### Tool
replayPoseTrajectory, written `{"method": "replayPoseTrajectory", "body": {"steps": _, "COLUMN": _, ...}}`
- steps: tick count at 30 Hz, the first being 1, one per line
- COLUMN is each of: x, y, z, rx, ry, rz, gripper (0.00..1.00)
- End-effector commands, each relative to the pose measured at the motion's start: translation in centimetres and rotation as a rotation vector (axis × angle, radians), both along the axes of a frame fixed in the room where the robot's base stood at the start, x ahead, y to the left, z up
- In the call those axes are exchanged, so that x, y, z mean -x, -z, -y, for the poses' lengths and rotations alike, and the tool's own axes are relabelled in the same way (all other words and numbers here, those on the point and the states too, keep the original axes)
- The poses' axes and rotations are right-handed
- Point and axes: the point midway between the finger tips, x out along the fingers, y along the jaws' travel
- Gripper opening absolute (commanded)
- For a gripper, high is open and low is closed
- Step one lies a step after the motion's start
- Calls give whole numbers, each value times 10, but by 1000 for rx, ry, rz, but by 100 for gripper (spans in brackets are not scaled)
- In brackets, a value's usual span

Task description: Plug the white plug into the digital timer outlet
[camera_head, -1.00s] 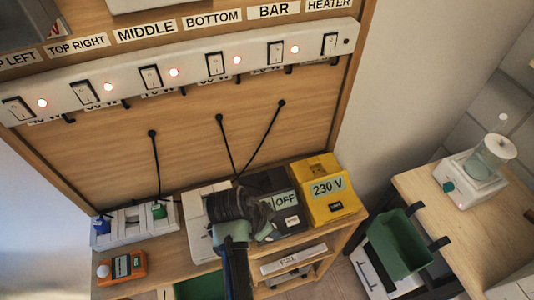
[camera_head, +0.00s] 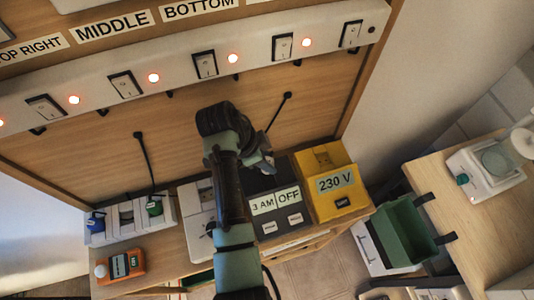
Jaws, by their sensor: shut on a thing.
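The dark box with "3 AM" and "OFF" displays, which looks like the digital timer outlet (camera_head: 256,187), stands on the low shelf, between a white box and a yellow box. My gripper (camera_head: 264,168) is in front of and above this box's back part, pointing down and to the right. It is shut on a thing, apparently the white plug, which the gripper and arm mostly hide. A black cable from the board runs down behind the gripper. I cannot tell whether the plug touches the box.
A white box (camera_head: 197,222) is partly behind my arm. A yellow box (camera_head: 322,164) reading 230 V is close on the right. A white socket strip (camera_head: 126,216) with blue and green plugs and an orange meter (camera_head: 121,266) are left. A green bin (camera_head: 405,232) is at right.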

Motion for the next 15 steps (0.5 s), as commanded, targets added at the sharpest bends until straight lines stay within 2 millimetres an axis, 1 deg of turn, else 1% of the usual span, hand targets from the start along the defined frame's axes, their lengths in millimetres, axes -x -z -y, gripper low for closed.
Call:
{"method": "replayPoseTrajectory", "body": {"steps": 1, "x": 0, "y": 6, "z": 0, "rx": 0, "ry": 0, "rz": 0, "gripper": 0}}
{"method": "replayPoseTrajectory", "body": {"steps": 15, "x": 0, "y": 43, "z": 0, "rx": 0, "ry": 0, "rz": 0, "gripper": 0}}
